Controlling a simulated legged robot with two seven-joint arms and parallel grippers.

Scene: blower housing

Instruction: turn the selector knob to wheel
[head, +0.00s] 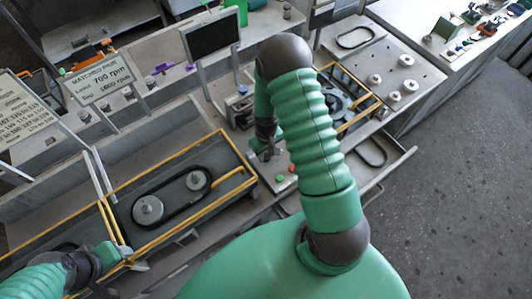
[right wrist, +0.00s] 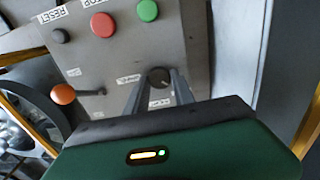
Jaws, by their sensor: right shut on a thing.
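The dark round selector knob (right wrist: 158,76) is on the grey control panel (right wrist: 105,75) in the right wrist view. The two fingers of my right gripper (right wrist: 160,88) are on either side of the knob and shut on it. Small white labels stand beside and below the knob, too small to read surely. Part of the knob is hidden between the fingers, and I cannot tell its pointing direction. In the head view my right gripper (head: 267,153) is over the control panel (head: 281,168), and the knob is hidden. My left gripper (head: 130,258) is at the lower left, away from the panel; its jaws are unclear.
The panel also carries a red button (right wrist: 102,25), a green button (right wrist: 148,10) and a black reset button (right wrist: 60,36). An orange-tipped lever (right wrist: 63,94) is at the left. A yellow-framed belt bay (head: 165,207) lies left of the panel. A dark screen (head: 210,37) stands behind.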

